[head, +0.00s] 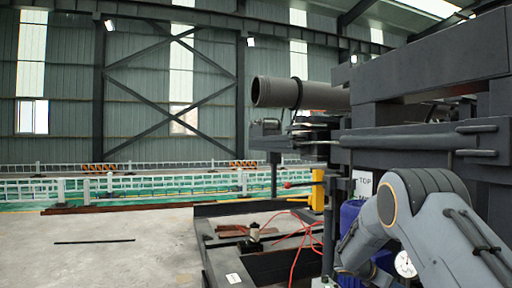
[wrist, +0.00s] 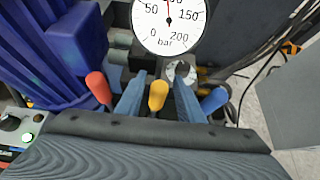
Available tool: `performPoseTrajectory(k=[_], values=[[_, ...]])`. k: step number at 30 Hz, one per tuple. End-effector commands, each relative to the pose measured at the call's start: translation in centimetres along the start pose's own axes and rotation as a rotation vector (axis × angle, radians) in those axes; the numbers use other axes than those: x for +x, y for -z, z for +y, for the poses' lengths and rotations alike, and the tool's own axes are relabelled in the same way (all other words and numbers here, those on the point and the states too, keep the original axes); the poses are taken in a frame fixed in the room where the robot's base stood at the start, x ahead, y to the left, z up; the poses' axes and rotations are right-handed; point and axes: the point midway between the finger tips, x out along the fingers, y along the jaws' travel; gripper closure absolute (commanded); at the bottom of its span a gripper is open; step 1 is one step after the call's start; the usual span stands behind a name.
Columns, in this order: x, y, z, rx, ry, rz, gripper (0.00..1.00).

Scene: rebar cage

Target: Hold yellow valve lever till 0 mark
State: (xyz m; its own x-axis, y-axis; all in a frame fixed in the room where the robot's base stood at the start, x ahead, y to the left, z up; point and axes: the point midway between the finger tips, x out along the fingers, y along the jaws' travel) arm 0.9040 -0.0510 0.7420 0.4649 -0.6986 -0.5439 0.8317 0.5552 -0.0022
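In the wrist view, the yellow valve lever (wrist: 158,95) stands between the two blue-grey fingers of my gripper (wrist: 160,74). The fingers are open, with a visible gap on each side of the lever. A red-orange lever (wrist: 99,87) is outside the left finger, and a blue lever (wrist: 214,98) is outside the right finger. The round pressure gauge (wrist: 168,24) is above, marked in bar from 0 to 200. Its red needle points nearly straight up, between 50 and 150. The gauge also shows in the head view (head: 404,264), beside my arm; the levers cannot be made out there.
A ribbed blue motor housing (wrist: 50,50) is close on the left. Dark machine frame and hoses crowd the right. In the head view, red hoses (head: 300,240) hang left of my arm; open floor lies far left.

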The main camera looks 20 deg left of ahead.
Motion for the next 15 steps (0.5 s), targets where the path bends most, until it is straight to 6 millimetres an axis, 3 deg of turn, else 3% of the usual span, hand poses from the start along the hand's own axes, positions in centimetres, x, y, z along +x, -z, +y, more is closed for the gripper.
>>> performPoseTrajectory(k=[5,15], values=[[-1.3,-0.1,-0.1,-0.001,0.000,0.001,0.66],[-5.9,-0.2,-0.1,0.000,0.000,0.001,0.66]])
